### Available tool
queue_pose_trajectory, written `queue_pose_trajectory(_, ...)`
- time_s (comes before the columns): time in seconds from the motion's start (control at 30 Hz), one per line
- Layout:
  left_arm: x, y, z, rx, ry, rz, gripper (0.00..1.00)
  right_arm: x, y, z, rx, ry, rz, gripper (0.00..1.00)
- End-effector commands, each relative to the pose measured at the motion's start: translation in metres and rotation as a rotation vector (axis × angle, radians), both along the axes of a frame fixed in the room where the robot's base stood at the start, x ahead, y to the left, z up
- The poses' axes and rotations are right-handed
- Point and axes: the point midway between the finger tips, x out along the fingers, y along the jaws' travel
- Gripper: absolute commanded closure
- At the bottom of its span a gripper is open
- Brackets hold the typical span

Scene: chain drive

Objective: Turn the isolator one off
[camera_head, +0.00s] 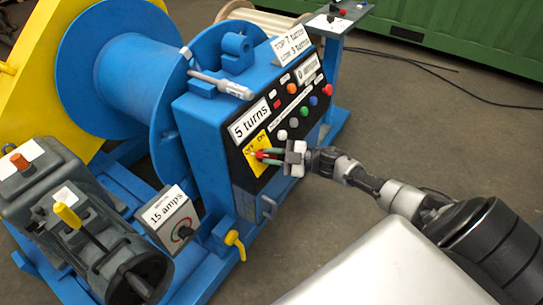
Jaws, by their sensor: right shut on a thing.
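The isolator (260,155) is a red rotary handle on a yellow plate (251,146) marked OFF and ON, at the lower left of the black control panel. My right gripper (270,156) is at the handle, its fingers shut on it. The fingers hide part of the handle, so I cannot tell clearly which way it points. My left gripper is not in view.
A motor (110,255) and a "15 amps" box (172,218) are at lower left.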

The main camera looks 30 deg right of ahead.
Motion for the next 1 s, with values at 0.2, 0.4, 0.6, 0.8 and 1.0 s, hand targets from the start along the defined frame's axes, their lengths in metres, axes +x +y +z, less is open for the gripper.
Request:
queue_pose_trajectory(0.2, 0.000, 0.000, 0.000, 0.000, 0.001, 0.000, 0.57, 0.000, 0.000, -0.001, -0.006, -0.001, 0.001, 1.00)
queue_pose_trajectory(0.4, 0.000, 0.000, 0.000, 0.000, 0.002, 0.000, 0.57, 0.000, 0.000, 0.000, -0.005, -0.002, 0.000, 0.64)
queue_pose_trajectory(0.6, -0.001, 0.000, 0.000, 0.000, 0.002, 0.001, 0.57, 0.000, 0.000, 0.000, -0.003, -0.001, 0.000, 0.55)
queue_pose_trajectory(0.8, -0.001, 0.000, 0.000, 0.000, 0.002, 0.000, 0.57, -0.003, -0.004, -0.001, -0.003, 0.000, -0.001, 0.55)
queue_pose_trajectory(1.0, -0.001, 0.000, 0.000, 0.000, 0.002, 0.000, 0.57, -0.025, -0.027, -0.001, -0.005, 0.003, -0.001, 0.55)
